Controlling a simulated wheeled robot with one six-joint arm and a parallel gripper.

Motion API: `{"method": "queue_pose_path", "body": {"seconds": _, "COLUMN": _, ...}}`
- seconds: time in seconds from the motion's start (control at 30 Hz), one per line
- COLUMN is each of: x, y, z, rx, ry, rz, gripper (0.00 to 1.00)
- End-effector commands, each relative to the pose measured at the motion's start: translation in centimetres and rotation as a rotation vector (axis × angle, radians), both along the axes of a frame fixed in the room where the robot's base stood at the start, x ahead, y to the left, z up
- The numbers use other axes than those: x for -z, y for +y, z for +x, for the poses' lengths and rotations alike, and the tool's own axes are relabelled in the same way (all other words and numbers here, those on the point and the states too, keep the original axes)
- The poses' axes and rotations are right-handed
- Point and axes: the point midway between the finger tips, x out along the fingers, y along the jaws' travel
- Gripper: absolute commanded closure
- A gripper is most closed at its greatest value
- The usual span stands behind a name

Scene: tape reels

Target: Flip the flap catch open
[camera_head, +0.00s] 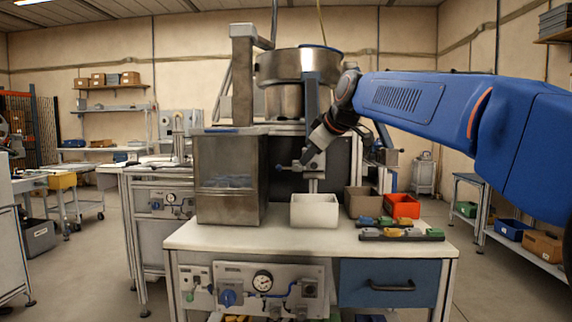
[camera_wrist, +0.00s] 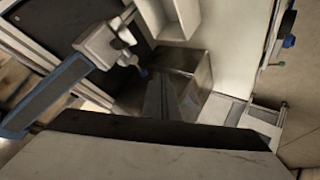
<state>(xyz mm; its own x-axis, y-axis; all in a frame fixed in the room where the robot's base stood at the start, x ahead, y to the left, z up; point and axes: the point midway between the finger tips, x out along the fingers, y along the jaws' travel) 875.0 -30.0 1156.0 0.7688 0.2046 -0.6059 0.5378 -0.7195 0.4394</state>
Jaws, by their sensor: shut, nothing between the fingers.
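A grey block with a short rod and blue tip (camera_head: 280,167) sits on a blue upright above the white box. It may be the flap catch; no separate flap is clear. In the wrist view the grey block (camera_wrist: 103,46) is at upper left, on a blue bar, with its blue tip pointing toward the middle. My gripper (camera_head: 308,153) comes down from the upper right close to the block, partly merging with it. In the wrist view my shut, empty gripper (camera_wrist: 168,92) shows as dim narrow fingers below and right of the block. Contact cannot be told.
A brown box (camera_head: 361,203) and an orange box (camera_head: 403,206) stand to the right, behind a rack of coloured parts (camera_head: 400,235). The bench front (camera_head: 240,237) is clear.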

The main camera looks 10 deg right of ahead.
Motion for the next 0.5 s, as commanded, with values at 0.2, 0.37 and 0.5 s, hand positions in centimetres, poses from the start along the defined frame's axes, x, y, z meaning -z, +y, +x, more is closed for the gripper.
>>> {"method": "queue_pose_path", "body": {"seconds": 0.2, "x": -3.3, "y": 0.2, "z": 3.8, "rx": -0.059, "ry": -0.071, "rz": -0.049, "gripper": 1.0}}
{"method": "queue_pose_path", "body": {"seconds": 0.37, "x": -4.0, "y": 0.3, "z": 4.6, "rx": -0.074, "ry": -0.089, "rz": -0.063, "gripper": 1.0}}
{"method": "queue_pose_path", "body": {"seconds": 0.5, "x": -4.1, "y": 0.3, "z": 4.7, "rx": -0.075, "ry": -0.09, "rz": -0.064, "gripper": 1.0}}
